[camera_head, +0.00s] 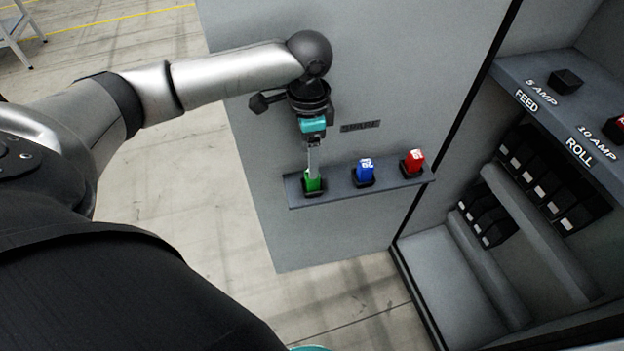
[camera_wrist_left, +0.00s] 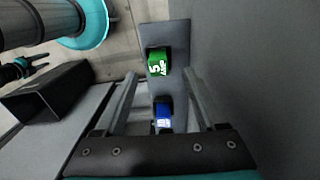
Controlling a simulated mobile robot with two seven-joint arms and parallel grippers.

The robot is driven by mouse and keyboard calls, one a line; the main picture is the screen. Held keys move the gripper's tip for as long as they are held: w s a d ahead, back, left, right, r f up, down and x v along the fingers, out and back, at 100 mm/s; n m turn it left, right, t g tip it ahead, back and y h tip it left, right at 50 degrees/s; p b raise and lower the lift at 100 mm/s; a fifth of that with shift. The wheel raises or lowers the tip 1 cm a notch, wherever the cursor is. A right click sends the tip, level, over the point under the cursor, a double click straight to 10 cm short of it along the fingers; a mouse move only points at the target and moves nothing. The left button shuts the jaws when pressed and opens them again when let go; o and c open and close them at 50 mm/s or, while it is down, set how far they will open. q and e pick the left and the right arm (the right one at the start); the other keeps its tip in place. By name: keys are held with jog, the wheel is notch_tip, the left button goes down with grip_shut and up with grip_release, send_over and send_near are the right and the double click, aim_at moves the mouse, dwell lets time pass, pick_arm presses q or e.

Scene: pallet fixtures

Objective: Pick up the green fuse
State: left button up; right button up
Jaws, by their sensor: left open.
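The green fuse (camera_head: 313,181) stands in a black socket at the left end of a grey shelf (camera_head: 340,186) on the cabinet's side panel. My left gripper (camera_head: 313,168) is open and reaches down from above, with its fingertips close at the green fuse. A finger partly hides the fuse in the head view. In the left wrist view, the green fuse (camera_wrist_left: 158,63), marked 5 AMP, appears between and just beyond the fingertips (camera_wrist_left: 160,77). I cannot tell whether the fingers touch it. My right gripper cannot be made out.
A blue fuse (camera_head: 365,170) and a red fuse (camera_head: 413,162) stand in sockets to the right on the same shelf. The open cabinet at right has a ledge (camera_head: 546,92) labelled FEED and ROLL. The panel is close behind the gripper.

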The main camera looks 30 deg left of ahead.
aim_at(312, 182)
pick_arm(q)
jog(key=shift+s+d+f+b, duration=0.1)
jog(key=shift+f+b, duration=0.3)
jog(key=shift+f, duration=1.15)
jog(key=shift+d+f+b, duration=0.1)
jog(key=shift+f+b, duration=0.3)
jog(key=shift+f, duration=1.15)
jog(key=shift+c, duration=0.3)
grip_shut()
jog(key=shift+r, duration=0.1)
